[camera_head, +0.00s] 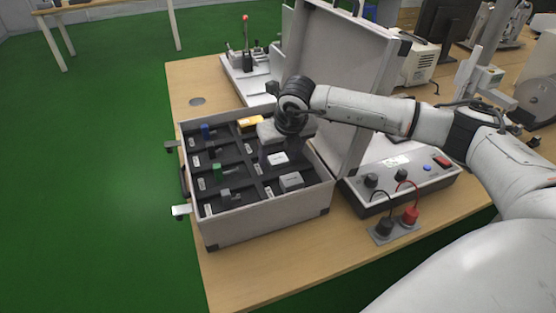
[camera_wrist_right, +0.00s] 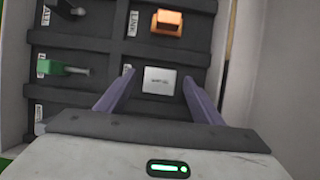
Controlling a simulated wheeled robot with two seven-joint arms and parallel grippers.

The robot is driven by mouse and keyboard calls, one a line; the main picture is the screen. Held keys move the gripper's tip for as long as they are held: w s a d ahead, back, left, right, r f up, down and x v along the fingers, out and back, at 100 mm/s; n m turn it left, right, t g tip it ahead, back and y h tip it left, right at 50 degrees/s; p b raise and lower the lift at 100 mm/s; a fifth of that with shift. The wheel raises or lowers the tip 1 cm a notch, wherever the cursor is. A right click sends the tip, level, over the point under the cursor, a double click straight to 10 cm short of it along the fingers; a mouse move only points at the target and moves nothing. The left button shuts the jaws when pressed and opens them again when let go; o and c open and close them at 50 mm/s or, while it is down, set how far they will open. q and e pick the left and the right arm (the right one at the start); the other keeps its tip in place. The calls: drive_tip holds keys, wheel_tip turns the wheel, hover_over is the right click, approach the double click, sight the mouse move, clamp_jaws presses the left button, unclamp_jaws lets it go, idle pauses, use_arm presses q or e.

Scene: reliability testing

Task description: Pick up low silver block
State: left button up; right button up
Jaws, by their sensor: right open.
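Two silver blocks show in the open case (camera_head: 262,226) in the head view. One silver block (camera_head: 278,159) sits in a compartment under my right gripper (camera_head: 280,164). The other silver block (camera_head: 291,181) lies nearer the front of the case. In the right wrist view, a flat silver block (camera_wrist_right: 159,80) with a small printed label lies in a dark compartment. The two purple-grey fingers of my right gripper (camera_wrist_right: 157,90) stand apart, one on each side of this block, with gaps visible. My left gripper is not in view.
The case also holds an orange block (camera_wrist_right: 167,22), a green part (camera_wrist_right: 62,68) and a blue part (camera_head: 205,131) between dark dividers. The raised lid (camera_head: 340,75) stands behind my right arm. A box with knobs and cables (camera_head: 405,181) is to the right.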

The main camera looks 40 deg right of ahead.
drive_tip(key=c, duration=1.2)
